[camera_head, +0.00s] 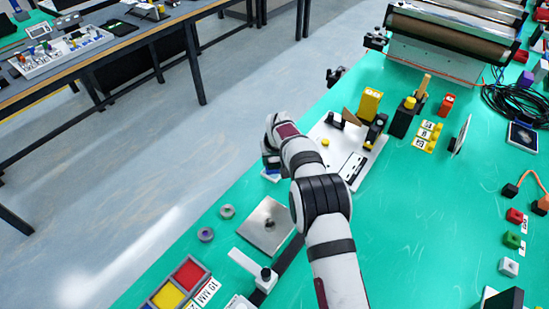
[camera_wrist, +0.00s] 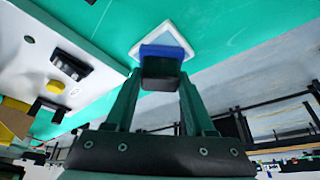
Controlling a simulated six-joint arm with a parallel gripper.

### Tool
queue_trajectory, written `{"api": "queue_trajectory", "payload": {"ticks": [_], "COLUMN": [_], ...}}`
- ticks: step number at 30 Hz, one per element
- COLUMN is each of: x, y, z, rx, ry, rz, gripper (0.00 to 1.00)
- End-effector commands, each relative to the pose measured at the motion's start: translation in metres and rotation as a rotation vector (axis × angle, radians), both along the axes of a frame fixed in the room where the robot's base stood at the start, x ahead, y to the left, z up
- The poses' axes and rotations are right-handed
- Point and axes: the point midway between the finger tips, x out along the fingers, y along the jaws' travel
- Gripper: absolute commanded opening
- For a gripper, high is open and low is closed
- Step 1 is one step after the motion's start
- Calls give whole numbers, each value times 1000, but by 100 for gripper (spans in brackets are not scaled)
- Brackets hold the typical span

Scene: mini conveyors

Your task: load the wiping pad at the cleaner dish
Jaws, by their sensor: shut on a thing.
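My gripper (camera_wrist: 160,88) is shut on the wiping pad (camera_wrist: 162,52), a dark block with a blue face at its far end. A white square dish with a pale inside, which looks like the cleaner dish (camera_wrist: 167,28), lies on the green table just beyond the pad. The blue face overlaps the dish in the wrist view; I cannot tell whether they touch. In the head view my gripper (camera_head: 270,160) points down at the table's left edge, and part of the dish (camera_head: 270,178) shows below it. My arm hides much of this spot.
A white board (camera_head: 318,133) with small fittings lies right of my gripper. A metal plate (camera_head: 266,225) and two small round parts (camera_head: 227,211) lie nearer. Yellow and black blocks (camera_head: 369,104) stand behind the board. The table edge and open floor are close on the left.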

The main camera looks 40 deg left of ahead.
Motion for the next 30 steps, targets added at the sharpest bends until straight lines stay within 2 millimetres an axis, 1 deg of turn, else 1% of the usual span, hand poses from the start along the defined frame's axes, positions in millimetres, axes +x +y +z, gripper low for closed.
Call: {"api": "queue_trajectory", "payload": {"ticks": [17, 30], "x": [0, 0], "y": [0, 0], "z": [0, 48], "rx": [0, 1], "ry": [0, -1], "rz": [0, 0], "gripper": [10, 10]}}
